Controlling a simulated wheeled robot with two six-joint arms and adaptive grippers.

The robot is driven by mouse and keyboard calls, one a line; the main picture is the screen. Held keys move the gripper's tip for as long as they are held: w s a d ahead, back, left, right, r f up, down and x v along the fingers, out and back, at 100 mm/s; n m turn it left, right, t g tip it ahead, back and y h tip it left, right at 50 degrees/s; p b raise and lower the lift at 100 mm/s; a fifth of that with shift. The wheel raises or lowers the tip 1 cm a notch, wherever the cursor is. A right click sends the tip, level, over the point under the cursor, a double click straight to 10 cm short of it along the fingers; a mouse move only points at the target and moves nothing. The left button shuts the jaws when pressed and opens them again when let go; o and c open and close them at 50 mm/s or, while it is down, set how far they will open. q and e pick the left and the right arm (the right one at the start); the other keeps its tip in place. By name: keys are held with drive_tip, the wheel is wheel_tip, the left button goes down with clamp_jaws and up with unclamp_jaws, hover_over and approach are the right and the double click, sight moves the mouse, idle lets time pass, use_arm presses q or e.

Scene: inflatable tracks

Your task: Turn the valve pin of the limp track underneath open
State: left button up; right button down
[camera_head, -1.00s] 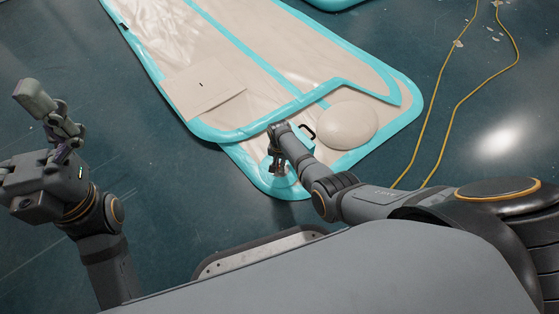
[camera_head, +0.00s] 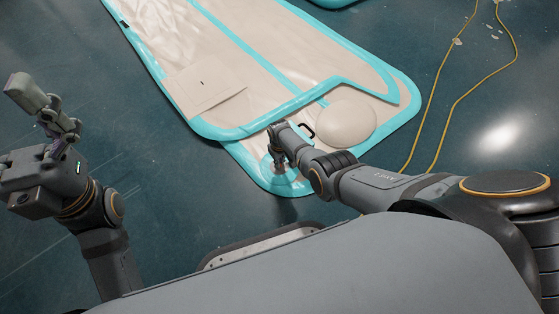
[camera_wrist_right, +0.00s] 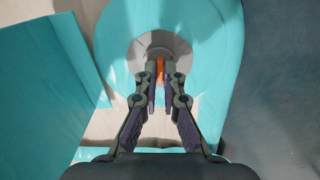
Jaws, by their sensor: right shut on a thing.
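The limp track underneath (camera_head: 250,165) has a cream top and a teal edge, and its near end sticks out from under another track. Its round grey valve (camera_wrist_right: 146,50), set in a teal patch, shows in the right wrist view with an orange pin (camera_wrist_right: 160,68) at its middle. My right gripper (camera_head: 279,164) points down at the valve. In the right wrist view its fingertips (camera_wrist_right: 160,84) are shut on the orange pin, which shows between and beyond them. My left gripper (camera_head: 45,108) is raised over the floor at the left, away from the tracks; its finger gap is unclear.
The upper track (camera_head: 225,55) lies across the lower one. A round cream dome (camera_head: 346,124) and a black handle (camera_head: 306,130) are beside my right forearm. A yellow cord (camera_head: 468,95) lies on the floor at the right. The floor at left is clear.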

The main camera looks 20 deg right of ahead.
drive_tip(key=shift+n, duration=0.5)
idle(0.3)
drive_tip(key=c, duration=1.5)
unclamp_jaws()
wheel_tip(320, 180, up, 12)
